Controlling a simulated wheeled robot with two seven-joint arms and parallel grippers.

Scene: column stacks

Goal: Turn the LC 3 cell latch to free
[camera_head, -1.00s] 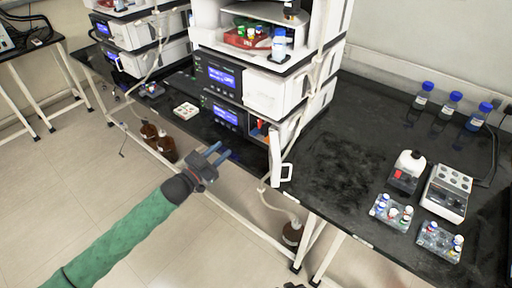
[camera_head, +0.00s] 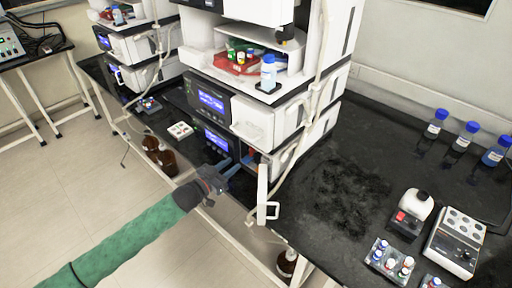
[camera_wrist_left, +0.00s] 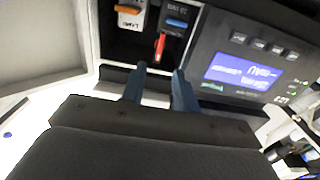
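The near column stack's lowest module has a lit blue screen (camera_head: 216,141) and an open compartment (camera_head: 253,158) beside it. In the left wrist view the compartment holds a red lever (camera_wrist_left: 160,46) under a blue-marked block (camera_wrist_left: 177,22), and an orange piece (camera_wrist_left: 132,16) with a white label to its left. I cannot read the labels, so I cannot tell which is the LC 3 cell latch. My left gripper (camera_head: 234,168) is in front of this compartment; in the wrist view its two blue fingers (camera_wrist_left: 158,85) are apart and empty, below the red lever's tip. My right gripper is out of view.
A white door (camera_head: 264,192) with a loop handle stands open just right of my left gripper. A second stack (camera_head: 135,45) is at the back left. Blue-capped bottles (camera_head: 461,140), vial racks (camera_head: 390,258) and a white device (camera_head: 457,240) stand on the right bench (camera_head: 345,190).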

